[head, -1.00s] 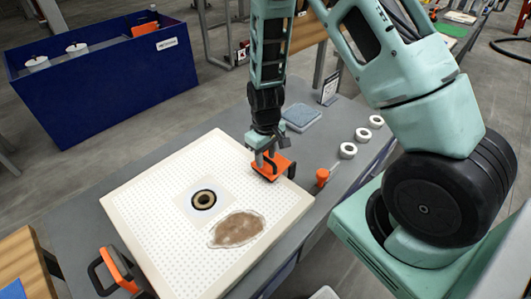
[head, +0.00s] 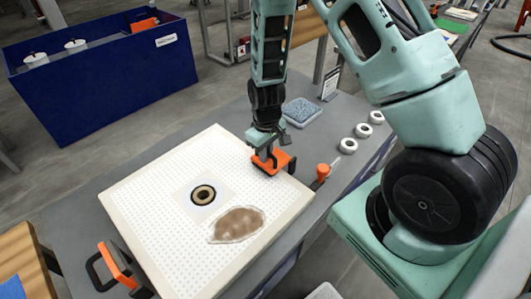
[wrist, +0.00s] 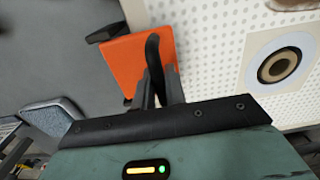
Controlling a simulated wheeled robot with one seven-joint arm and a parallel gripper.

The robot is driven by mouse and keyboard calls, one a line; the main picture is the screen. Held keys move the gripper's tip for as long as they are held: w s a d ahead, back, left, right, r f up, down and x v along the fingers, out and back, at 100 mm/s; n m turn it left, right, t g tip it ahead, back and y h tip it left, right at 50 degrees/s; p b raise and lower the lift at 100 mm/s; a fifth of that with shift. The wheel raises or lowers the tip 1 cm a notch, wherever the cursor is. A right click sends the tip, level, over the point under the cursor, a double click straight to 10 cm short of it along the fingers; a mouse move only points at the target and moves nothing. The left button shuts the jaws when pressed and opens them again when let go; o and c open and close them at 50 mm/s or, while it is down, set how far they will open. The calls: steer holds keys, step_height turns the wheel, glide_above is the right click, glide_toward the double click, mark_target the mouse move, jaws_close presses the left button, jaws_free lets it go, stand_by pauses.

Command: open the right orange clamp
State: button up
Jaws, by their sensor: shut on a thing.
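The right orange clamp (head: 281,164) sits at the right edge of the white perforated filter plate (head: 165,184). In the wrist view the clamp is a flat orange block (wrist: 130,65) with a curved black handle (wrist: 153,52) over it. My gripper (head: 266,155) is over the clamp. In the wrist view my gripper (wrist: 158,78) has its grey fingers on either side of the black handle, shut on it. The far ends of the fingers are partly hidden by the handle. A second orange clamp (head: 115,264) with a black handle is at the plate's lower left.
An orange-handled tool (head: 322,171), several white rings (head: 348,146) and a blue sponge (head: 302,111) lie right of and behind the plate on the grey table. A brown patch (head: 238,225) and a ringed hole (head: 203,195) are on the plate. A blue bin (head: 110,85) stands behind.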

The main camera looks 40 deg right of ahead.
steer(key=shift+o, duration=0.2)
steer(key=shift+w+d+r, duration=0.1)
steer(key=shift+d+r, duration=0.35)
steer(key=shift+d, duration=0.05)
steer(key=shift+r, duration=0.1)
steer(key=shift+c, duration=0.2)
steer(key=shift+o, duration=0.2)
steer(key=shift+w+d+r+p, duration=0.1)
steer(key=shift+d+r+p, duration=0.35)
steer(key=shift+d, duration=0.3)
steer(key=shift+w+d+r, duration=0.15)
steer(key=shift+d+r, duration=0.1)
steer(key=shift+d, duration=0.55)
